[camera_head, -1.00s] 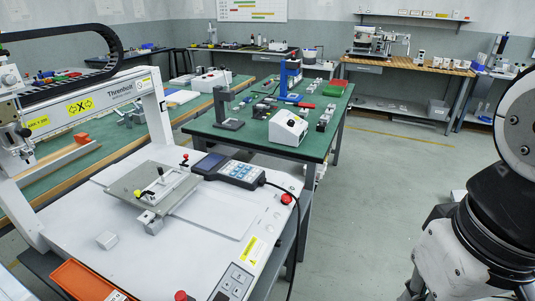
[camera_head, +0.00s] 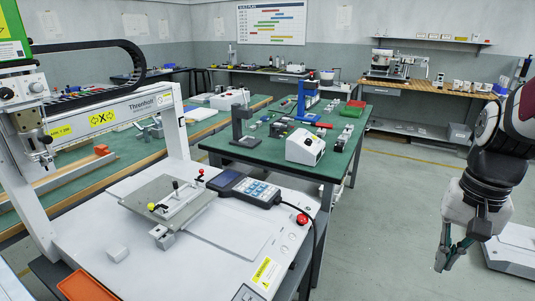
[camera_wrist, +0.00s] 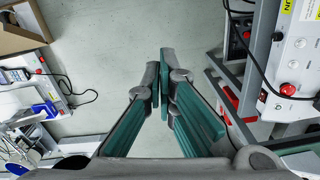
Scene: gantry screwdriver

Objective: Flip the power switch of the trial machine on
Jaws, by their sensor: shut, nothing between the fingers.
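The white gantry machine marked Threnholt (camera_head: 150,99) stands at the left of the head view, with a wide white bed (camera_head: 215,240). A red button (camera_head: 301,219) sits on the bed's right side, and a yellow label (camera_head: 263,273) is near its front edge. I cannot make out the power switch for certain. My gripper (camera_head: 443,264) hangs over open floor, right of the bed and well apart from it. In the wrist view my gripper (camera_wrist: 161,88) has its fingers together and empty. A white panel with a red button (camera_wrist: 287,89) shows at that view's right.
A hand-held pendant (camera_head: 250,187) lies on the bed, its cable running over the right edge. A green-topped table (camera_head: 230,160) stands behind. A white machine base (camera_head: 512,250) is at the far right. The grey floor (camera_head: 380,235) between is clear.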

